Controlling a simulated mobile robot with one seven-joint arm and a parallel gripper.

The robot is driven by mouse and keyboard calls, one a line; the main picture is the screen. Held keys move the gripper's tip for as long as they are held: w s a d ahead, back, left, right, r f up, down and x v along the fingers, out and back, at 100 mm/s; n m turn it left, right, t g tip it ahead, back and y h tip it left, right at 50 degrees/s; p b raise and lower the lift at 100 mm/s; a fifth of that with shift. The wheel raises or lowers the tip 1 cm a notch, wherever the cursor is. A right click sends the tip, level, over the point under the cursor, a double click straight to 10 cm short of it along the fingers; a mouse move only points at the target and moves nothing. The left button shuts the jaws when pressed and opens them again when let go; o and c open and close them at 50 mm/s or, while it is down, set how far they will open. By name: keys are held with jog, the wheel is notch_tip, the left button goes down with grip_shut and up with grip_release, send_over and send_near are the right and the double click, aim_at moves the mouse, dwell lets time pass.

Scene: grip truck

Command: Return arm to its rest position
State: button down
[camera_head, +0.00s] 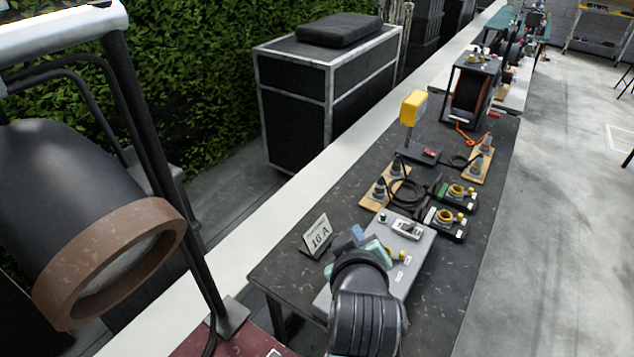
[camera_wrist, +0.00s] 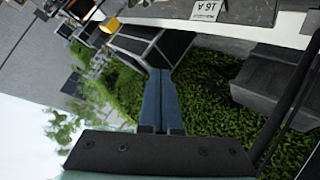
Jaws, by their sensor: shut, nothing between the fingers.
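My arm (camera_head: 365,310) reaches up from the bottom of the head view, over the near end of the dark worktable (camera_head: 440,275). My gripper (camera_head: 357,234) shows at its far end as blue and teal parts, partly hidden behind my black wrist. In the wrist view my gripper (camera_wrist: 158,72) has its two blue fingers together with nothing between them. The fingers point at open space, with a hedge (camera_wrist: 215,85) and a dark case (camera_wrist: 150,42) beyond. A grey box (camera_head: 412,240) lies on the table under and beside my arm.
A "16 A" sign (camera_head: 318,237) stands just left of my gripper. Cable connectors (camera_head: 455,192), a yellow-topped device (camera_head: 412,107) and a cable reel (camera_head: 472,88) stand farther along the table. A large lamp (camera_head: 90,220) and its stand fill the left. Open floor (camera_head: 570,200) lies right.

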notch_tip(320, 180, up, 13)
jog(key=w+a+m+t+b, duration=0.1)
jog(key=a+m+t+b, duration=0.15)
jog(key=t, duration=0.25)
jog(key=s+a+r+m+t+b, duration=0.1)
jog(key=s+r+t, duration=0.2)
jog(key=s+r, duration=0.2)
jog(key=s+a+r+m+t+b, duration=0.1)
jog(key=s+r, duration=0.4)
jog(key=r, duration=0.6)
jog(key=s+a+r+m+t+y+b, duration=0.1)
jog(key=s+r+t+b, duration=0.2)
jog(key=s+r+t, duration=0.2)
notch_tip(320, 180, up, 3)
jog(key=shift+a+r+t, duration=0.1)
jog(key=shift+a+t, duration=0.25)
jog(key=shift+t, duration=0.25)
jog(key=shift+s+m, duration=0.25)
